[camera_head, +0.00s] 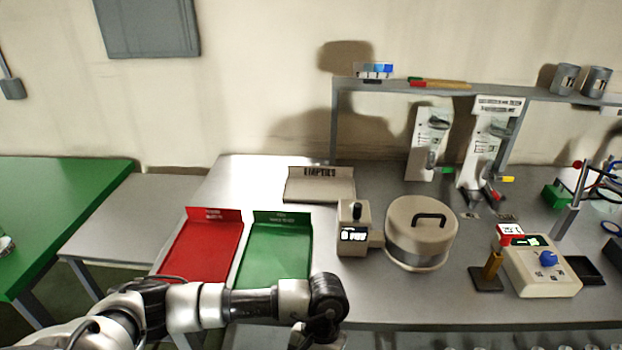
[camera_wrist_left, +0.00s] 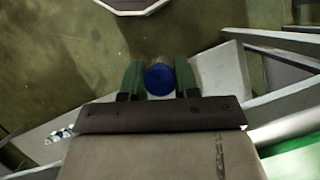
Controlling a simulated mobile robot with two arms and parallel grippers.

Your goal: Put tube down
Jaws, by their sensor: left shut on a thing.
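My left gripper (camera_wrist_left: 160,74) is shut on a tube with a round blue cap (camera_wrist_left: 159,80), seen end-on between the two green fingers in the left wrist view. In the head view my left arm comes in from the left along the front of the bench. Its wrist hangs at the front edge, and the fingers and the tube do not show there. The green floor lies behind the tube in the left wrist view. My right gripper is in neither view.
On the grey bench (camera_head: 375,187) are a red tray (camera_head: 205,250), a green tray (camera_head: 275,255) and a grey tray labelled EMPTIES (camera_head: 318,187). A heating device (camera_head: 540,265) stands further right.

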